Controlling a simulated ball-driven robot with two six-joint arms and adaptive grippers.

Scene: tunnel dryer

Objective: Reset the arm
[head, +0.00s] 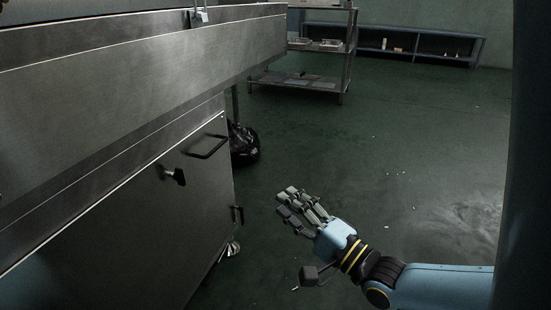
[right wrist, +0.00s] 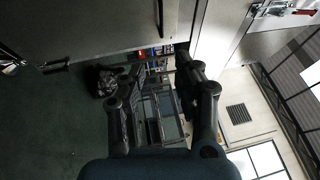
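My right gripper (head: 300,208) reaches in from the lower right of the head view, over the green floor and to the right of the steel machine. Its light blue palm and grey fingers point up and left. In the right wrist view the fingers of the gripper (right wrist: 160,75) stand apart with nothing held between them, and shelving shows through the gap. My right arm (head: 430,282) is stretched out to the left from the right edge. My left gripper is in neither view.
The steel machine (head: 130,190) fills the left side, with a black handle (head: 207,148) and a knob (head: 175,176). A black bag (head: 243,145) lies beyond it. A wheeled rack (head: 308,82) and a low blue shelf (head: 400,52) stand behind. The middle floor is clear.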

